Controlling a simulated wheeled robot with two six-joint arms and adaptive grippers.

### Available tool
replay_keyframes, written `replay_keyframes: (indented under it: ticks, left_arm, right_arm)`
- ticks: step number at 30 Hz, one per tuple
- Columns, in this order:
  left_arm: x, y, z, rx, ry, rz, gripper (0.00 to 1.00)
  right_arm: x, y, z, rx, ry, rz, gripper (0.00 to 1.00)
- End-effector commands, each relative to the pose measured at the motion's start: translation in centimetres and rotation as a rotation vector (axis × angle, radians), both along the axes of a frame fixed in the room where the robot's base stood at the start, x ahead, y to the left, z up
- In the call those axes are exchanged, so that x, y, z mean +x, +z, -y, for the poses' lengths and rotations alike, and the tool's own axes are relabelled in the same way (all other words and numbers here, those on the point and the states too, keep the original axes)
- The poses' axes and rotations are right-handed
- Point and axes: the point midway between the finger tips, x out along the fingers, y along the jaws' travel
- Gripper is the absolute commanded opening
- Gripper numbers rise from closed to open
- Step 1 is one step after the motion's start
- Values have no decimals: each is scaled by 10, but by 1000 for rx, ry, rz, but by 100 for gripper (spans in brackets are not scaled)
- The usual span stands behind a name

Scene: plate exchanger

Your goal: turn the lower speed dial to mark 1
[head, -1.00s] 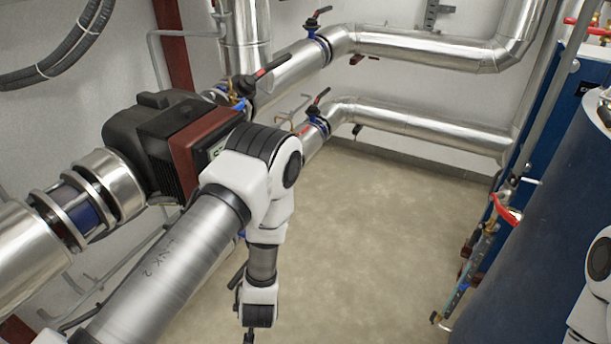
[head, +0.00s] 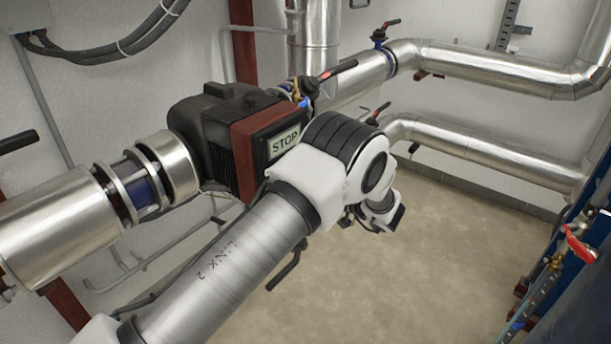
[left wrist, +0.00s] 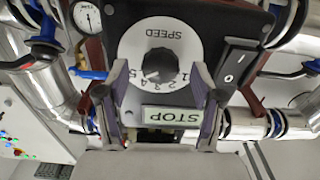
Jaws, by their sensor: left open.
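In the left wrist view a white round speed dial (left wrist: 154,66) sits on a dark pump face, seen upside down, with the numerals curving along its lower side in the picture. I cannot clearly read where its pointer stands. A STOP display (left wrist: 178,116) is below it in that picture. My left gripper (left wrist: 158,82) is open, its two fingers apart, with tips at either side of the dial; contact cannot be told. In the head view my left arm hides the gripper and the dial. My right gripper is not in view.
In the head view a pump (head: 225,140) with a red-brown housing shows a STOP display (head: 285,142). A rocker switch (left wrist: 233,67) is beside the dial in the wrist view. Metal pipes (head: 480,72) and valve handles surround the workspace. The floor (head: 400,290) is clear.

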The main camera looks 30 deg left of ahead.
Motion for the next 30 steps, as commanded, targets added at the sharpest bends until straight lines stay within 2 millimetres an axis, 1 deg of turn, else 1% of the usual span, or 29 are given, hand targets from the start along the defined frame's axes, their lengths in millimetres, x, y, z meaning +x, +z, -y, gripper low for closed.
replay_keyframes:
  ticks: [3, 8, 9, 11, 12, 14, 23, 30]
  left_arm:
    - [1, 0, -7, 0, -1, -1, 67]
    - [1, 0, -7, 0, -2, -1, 67]
    - [1, 0, -7, 0, -2, -1, 64]
    - [1, 0, -7, 0, -2, -1, 42]
    - [1, 0, -7, 0, -2, -1, 28]
    - [1, 0, -7, 0, -2, -1, 7]
    - [1, -1, -7, -1, -2, 9, 7]
    - [1, -2, -7, -6, -3, 84, 7]
  right_arm:
    - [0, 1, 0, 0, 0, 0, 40]
    - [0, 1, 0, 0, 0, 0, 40]
    - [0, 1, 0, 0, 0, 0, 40]
    - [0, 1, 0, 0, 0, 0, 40]
    - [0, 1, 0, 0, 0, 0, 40]
    - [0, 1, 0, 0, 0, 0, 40]
    - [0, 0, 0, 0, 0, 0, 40]
    - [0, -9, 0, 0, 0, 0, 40]
